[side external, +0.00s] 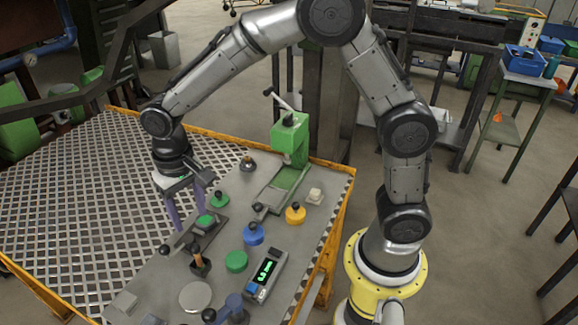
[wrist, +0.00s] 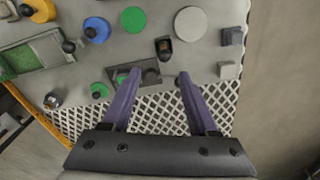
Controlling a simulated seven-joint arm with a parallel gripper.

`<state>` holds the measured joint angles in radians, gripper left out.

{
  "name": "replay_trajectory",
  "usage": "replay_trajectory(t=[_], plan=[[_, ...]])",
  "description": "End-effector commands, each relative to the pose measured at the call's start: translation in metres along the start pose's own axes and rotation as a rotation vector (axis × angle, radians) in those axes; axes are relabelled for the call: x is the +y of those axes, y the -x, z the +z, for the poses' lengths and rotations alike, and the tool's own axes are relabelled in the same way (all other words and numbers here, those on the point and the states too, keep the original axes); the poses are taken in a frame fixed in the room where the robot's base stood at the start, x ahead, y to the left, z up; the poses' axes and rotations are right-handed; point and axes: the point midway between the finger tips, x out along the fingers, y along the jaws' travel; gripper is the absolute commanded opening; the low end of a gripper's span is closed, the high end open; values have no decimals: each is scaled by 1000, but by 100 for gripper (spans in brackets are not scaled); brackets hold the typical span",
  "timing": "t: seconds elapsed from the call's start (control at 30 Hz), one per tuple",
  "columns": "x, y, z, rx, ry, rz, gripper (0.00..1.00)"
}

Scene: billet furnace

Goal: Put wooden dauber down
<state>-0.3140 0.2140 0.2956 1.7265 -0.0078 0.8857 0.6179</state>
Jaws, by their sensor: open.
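A green press (side external: 290,138), a display box (side external: 266,275) and a pale disc (side external: 195,296) are nearby. A metal grating (side external: 80,190) lies left of the table.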

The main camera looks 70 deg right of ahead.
Motion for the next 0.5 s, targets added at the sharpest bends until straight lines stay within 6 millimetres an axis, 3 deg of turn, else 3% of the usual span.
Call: replay_trajectory(t=[0.17, 0.3, 0.5], plan=[[47, 62, 22, 97, 54, -55, 60], [91, 102, 56, 191, 117, -84, 60], [145, 130, 115, 333, 204, -95, 60]])
